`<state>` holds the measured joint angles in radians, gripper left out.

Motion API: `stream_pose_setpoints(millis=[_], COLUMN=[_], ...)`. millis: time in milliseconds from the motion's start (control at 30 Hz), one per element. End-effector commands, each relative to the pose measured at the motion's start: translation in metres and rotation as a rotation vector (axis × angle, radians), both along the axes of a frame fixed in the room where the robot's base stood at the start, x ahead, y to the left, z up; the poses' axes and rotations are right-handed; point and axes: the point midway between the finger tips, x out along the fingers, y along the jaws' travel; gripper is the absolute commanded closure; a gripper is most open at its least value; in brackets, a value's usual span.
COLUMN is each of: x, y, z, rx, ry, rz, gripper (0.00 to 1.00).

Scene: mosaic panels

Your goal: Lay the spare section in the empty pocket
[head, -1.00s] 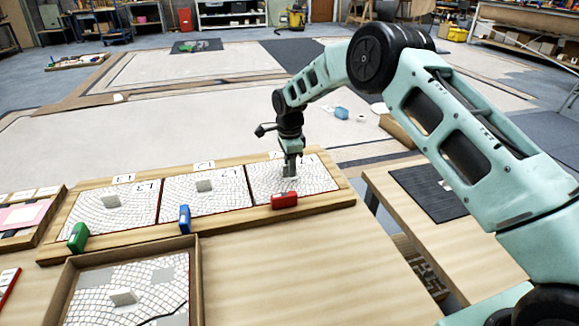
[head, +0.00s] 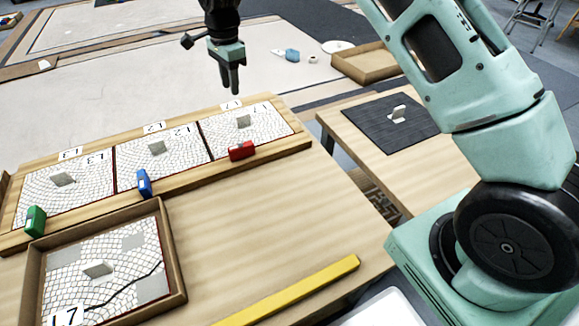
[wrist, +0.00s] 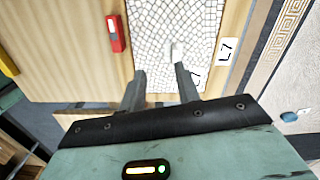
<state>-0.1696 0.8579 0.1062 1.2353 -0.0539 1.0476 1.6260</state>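A wooden rack (head: 282,150) holds three pale mosaic sections side by side, each with a grey block handle. The left section (head: 90,185) is marked L3 and the middle section (head: 180,165) L2. No empty pocket shows in the rack. My gripper (head: 232,90) hangs above and behind the right section, clear of it. In the wrist view its fingers (wrist: 160,75) are apart with nothing between them.
A brown tray (head: 178,270) marked L7 holds a mosaic with grey patches and a black line. Green (head: 36,220), blue (head: 144,183) and red (head: 242,151) blocks stand along the rack's front. A dark mat (head: 372,125) with a pale handle lies right. A yellow bar (head: 290,293) lies in front.

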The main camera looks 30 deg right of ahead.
Motion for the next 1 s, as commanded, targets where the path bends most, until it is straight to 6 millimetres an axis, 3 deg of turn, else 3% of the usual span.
stream_pose_setpoints(millis=[100,167,300,433,500,600,700,800,1000], x=[-0.058,-0.094,-0.187,-0.277,-0.322,-0.375,-0.411,-0.431,-0.439], y=[0.040,0.056,0.082,0.086,0.080,0.065,0.049,0.039,0.034], z=[0.035,0.049,0.072,0.080,0.080,0.074,0.067,0.062,0.059], rx=[0.043,0.062,0.087,0.085,0.076,0.054,0.034,0.020,0.015], ry=[-0.013,-0.023,-0.050,-0.076,-0.086,-0.093,-0.094,-0.092,-0.090], rz=[0.308,0.487,0.907,1.293,1.487,1.720,1.887,1.987,2.033], gripper=[0.67,0.67,0.67,0.67,0.67,0.67,0.67,0.67,0.67])
